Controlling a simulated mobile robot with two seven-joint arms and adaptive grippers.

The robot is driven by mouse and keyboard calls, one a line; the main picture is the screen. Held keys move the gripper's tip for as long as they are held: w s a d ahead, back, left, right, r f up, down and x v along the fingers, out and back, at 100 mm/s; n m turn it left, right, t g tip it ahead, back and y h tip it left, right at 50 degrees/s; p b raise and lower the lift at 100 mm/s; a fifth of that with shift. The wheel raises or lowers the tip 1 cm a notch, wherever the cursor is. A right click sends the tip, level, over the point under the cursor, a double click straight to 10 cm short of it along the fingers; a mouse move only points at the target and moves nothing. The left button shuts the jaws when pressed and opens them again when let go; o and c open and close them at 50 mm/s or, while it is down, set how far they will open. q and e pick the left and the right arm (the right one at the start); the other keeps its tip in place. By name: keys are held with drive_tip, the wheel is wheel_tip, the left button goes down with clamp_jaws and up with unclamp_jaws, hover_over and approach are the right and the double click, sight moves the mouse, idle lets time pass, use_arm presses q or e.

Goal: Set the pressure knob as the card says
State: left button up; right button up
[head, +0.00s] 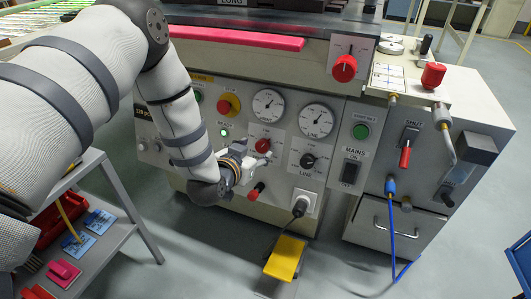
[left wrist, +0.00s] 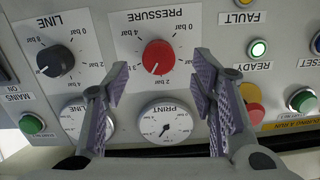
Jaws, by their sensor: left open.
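The red pressure knob (head: 263,145) is on the machine's front panel. In the left wrist view the knob (left wrist: 158,57) sits on a white plate marked PRESSURE, upside down, with bar marks around it. Its white pointer line appears to lie between the 2 bar and 4 bar marks. My left gripper (head: 252,161) is in front of the panel, just below the knob. In the left wrist view its open fingers (left wrist: 158,86) stand either side of the knob's column, apart from it, with nothing between them. I cannot make out a card with a setting. My right gripper is not in view.
The black LINE knob (head: 307,160) is close to the right of the pressure knob. PRINT gauge (head: 268,102) and LINE gauge (head: 316,120) are above. A red-and-yellow stop button (head: 228,104) is at left. A yellow pedal (head: 286,258) is on the floor.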

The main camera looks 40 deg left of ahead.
sight(260, 147)
use_arm(q)
drive_tip(key=b+x, duration=0.1)
drive_tip(key=x, duration=0.3)
drive_tip(key=shift+f, duration=0.1)
drive_tip(key=c, duration=1.2)
drive_tip(key=shift+o, duration=0.2)
